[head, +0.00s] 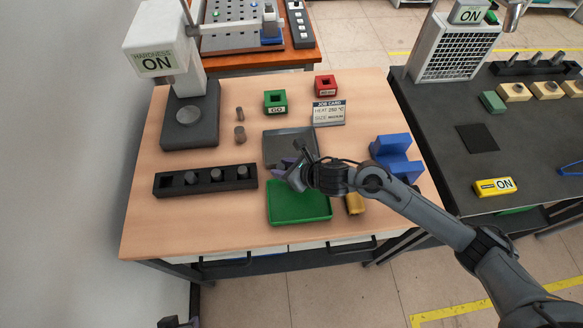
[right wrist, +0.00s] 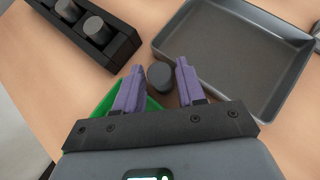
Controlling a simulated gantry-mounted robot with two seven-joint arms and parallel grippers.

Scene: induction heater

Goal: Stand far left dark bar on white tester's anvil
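The white tester (head: 158,45) stands at the table's left back, with a round anvil (head: 188,114) on its dark base; nothing sits on the anvil. A black rack (head: 172,189) holds three dark bars; its far left slot looks empty. Two small bars, one brownish (head: 240,134) and one farther back (head: 239,113), stand near the tester. My right gripper (head: 284,170) is low between the grey and green trays. In the right wrist view my right gripper (right wrist: 160,66) is open, with a dark round bar (right wrist: 160,76) between its fingers, gaps showing. My left gripper (head: 178,322) barely shows at the bottom edge.
The grey tray (head: 281,136) and green tray (head: 300,214) lie beside my right gripper. A green block (head: 275,101), red block (head: 325,85), job card (head: 328,112) and blue block (head: 394,158) surround them. The table between rack and tester is clear.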

